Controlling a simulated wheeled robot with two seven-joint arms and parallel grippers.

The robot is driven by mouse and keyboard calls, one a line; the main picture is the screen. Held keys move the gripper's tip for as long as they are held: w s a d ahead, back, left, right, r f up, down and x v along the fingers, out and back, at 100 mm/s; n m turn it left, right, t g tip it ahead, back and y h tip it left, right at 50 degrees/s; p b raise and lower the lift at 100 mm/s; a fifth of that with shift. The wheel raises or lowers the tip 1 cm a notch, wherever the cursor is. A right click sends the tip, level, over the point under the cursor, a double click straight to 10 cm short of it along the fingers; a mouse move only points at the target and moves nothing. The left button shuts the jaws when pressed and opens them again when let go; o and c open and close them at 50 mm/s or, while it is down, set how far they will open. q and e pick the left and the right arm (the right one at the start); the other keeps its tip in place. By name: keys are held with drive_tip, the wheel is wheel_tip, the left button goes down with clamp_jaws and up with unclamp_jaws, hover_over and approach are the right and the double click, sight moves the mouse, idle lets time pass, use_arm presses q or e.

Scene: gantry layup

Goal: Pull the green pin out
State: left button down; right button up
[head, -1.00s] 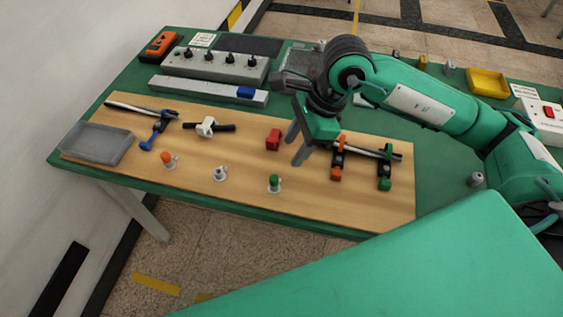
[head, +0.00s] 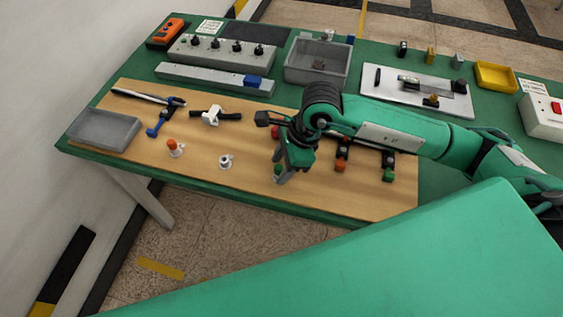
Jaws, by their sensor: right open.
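The green pin (head: 277,169) stands at the front of the wooden board (head: 205,180), to the right of two other pins. Only part of its green head shows; its base is hidden by my right gripper. My right gripper (head: 283,177) points down over the green pin, with its fingers at the pin. The fingers hide whether they touch it. The right gripper is open. My left gripper is not in view.
An orange pin (head: 173,146) and a white-grey pin (head: 225,161) stand to the left. A red block (head: 275,132) is just behind my gripper. Rods with orange and green-ended clamps (head: 388,174) lie to the right. A grey tray (head: 105,130) sits at the far left.

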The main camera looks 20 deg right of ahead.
sight(282, 166)
clamp_jaws()
drive_tip(key=shift+r, duration=0.1)
drive_tip(key=shift+r+p, duration=0.5)
drive_tip(key=shift+r, duration=1.15)
idle(0.4)
drive_tip(key=shift+r+p, duration=0.55)
drive_tip(key=shift+r, duration=1.2)
